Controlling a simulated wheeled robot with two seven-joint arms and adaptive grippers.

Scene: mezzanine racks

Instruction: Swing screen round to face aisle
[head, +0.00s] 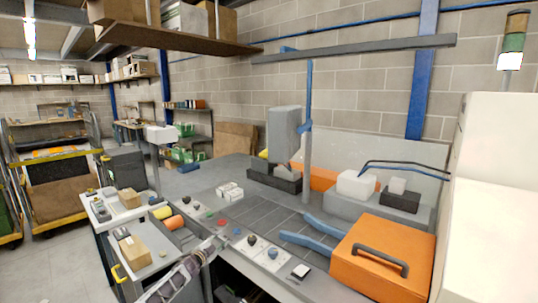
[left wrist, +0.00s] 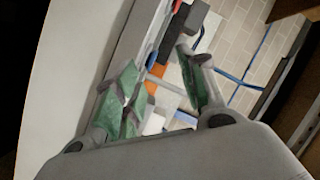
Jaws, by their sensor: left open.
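No lit display face shows, so I cannot tell for sure which thing is the screen. A pale, flat-sided unit on a thin post (head: 160,134) stands beyond the far left of the bench and could be a screen. A grey upright block (head: 284,130) stands at the back of the bench. My left gripper (head: 214,246) is low over the front edge of the bench, well apart from both. In the left wrist view its two green-padded fingers (left wrist: 160,92) are spread with nothing between them. My right gripper is in neither view.
An orange case (head: 380,262) and blue bent bars (head: 310,235) lie on the grey bench at right. A blue post (head: 309,130) carries a grey overhead beam (head: 355,48). A trolley with cartons (head: 140,250) stands at left. Bare floor (head: 60,275) shows at lower left.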

